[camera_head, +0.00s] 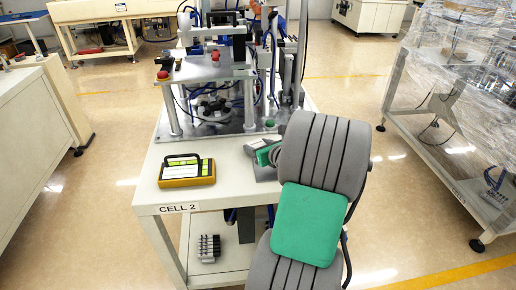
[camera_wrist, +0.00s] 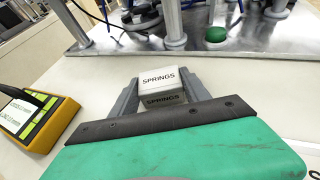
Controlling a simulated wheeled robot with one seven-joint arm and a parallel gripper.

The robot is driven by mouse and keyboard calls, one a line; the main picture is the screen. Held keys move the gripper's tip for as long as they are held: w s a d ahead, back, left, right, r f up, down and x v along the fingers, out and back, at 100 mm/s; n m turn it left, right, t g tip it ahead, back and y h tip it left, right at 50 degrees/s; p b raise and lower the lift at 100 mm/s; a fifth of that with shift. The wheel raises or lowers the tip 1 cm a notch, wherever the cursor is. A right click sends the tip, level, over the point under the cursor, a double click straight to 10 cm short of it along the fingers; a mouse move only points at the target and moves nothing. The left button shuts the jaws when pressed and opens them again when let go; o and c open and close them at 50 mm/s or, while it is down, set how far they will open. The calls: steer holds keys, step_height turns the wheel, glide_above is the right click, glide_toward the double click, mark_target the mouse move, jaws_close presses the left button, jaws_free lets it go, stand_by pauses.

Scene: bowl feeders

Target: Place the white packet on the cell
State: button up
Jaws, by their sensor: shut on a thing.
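The white packet (camera_wrist: 158,78), a small box printed "SPRINGS", sits between the two grey fingers of my gripper (camera_wrist: 160,86) in the wrist view. My gripper is shut on it. The cell is a white table (camera_head: 225,184) labelled "CELL 2" in the head view; its pale top (camera_wrist: 98,84) lies below the packet in the wrist view. My gripper (camera_head: 258,152) is over the right part of the table top in the head view, partly hidden by my arm. The packet cannot be made out there. I cannot tell how high it is above the top.
A yellow-framed handheld device (camera_head: 187,171) lies at the table's front left, also at the left of the wrist view (camera_wrist: 35,118). A metal machine plate (camera_head: 215,136) with posts stands behind, with a green button (camera_wrist: 215,35). Table top between device and gripper is bare.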

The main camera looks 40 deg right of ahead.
steer(key=shift+r, duration=0.15)
steer(key=o, duration=1.4)
steer(key=shift+f, duration=0.2)
steer(key=shift+o, duration=0.2)
steer(key=shift+r, duration=0.15)
steer(key=shift+s+r, duration=0.15)
steer(key=shift+s, duration=0.2)
steer(key=p+v, duration=0.1)
steer(key=v, duration=1)
steer(key=shift+s+a+p, duration=0.1)
steer(key=shift+s+p, duration=0.1)
steer(key=shift+p, duration=0.2)
